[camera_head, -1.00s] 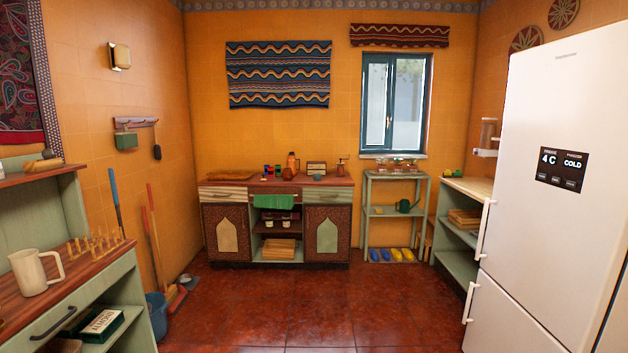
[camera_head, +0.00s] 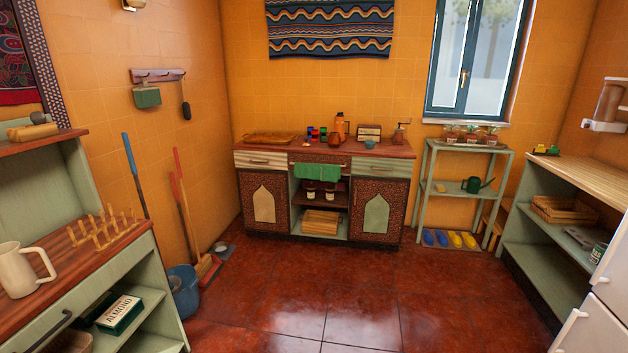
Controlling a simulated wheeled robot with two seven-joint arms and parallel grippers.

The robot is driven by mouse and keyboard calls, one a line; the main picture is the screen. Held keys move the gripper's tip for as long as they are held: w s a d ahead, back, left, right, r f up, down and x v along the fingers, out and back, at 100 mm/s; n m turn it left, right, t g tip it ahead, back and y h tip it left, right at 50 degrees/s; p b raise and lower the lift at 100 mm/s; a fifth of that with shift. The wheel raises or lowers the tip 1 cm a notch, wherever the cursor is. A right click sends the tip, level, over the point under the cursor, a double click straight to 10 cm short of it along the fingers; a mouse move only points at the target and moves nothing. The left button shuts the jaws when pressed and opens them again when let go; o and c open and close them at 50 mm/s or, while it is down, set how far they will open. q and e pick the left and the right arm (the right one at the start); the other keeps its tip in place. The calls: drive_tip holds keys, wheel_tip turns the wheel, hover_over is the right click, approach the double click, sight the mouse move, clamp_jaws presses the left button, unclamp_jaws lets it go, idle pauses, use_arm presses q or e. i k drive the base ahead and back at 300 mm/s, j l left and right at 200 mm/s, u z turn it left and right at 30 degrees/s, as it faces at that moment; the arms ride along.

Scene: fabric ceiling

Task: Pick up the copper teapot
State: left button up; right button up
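A small, rounded copper-coloured pot (camera_head: 334,139), which looks like the copper teapot, stands on the wooden top of the far cabinet (camera_head: 392,152). It is small in the view, so its handle and spout are hard to make out. An orange bottle-like vessel (camera_head: 341,124) stands right behind it. Neither of my grippers is in view.
Small coloured jars, a teal bowl (camera_head: 369,143) and a grinder (camera_head: 399,136) share the cabinet top. A green watering can (camera_head: 476,185) sits on the right shelf. A blue bucket (camera_head: 184,290) and brooms stand left. The red tiled floor (camera_head: 320,300) between is clear.

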sight(335, 140)
drive_tip(key=i+u, duration=0.1)
drive_tip(key=i, duration=0.4)
drive_tip(key=i+l, duration=0.1)
drive_tip(key=i, duration=0.4)
drive_tip(key=i+u, duration=0.15)
drive_tip(key=i, duration=0.35)
drive_tip(key=i+l+u, duration=0.1)
drive_tip(key=i, duration=0.4)
drive_tip(key=i+l, duration=0.25)
drive_tip(key=i, duration=0.2)
drive_tip(key=i+l+u, duration=0.15)
drive_tip(key=i, duration=0.35)
drive_tip(key=i+l, duration=0.2)
drive_tip(key=i, duration=0.3)
drive_tip(key=u, duration=0.05)
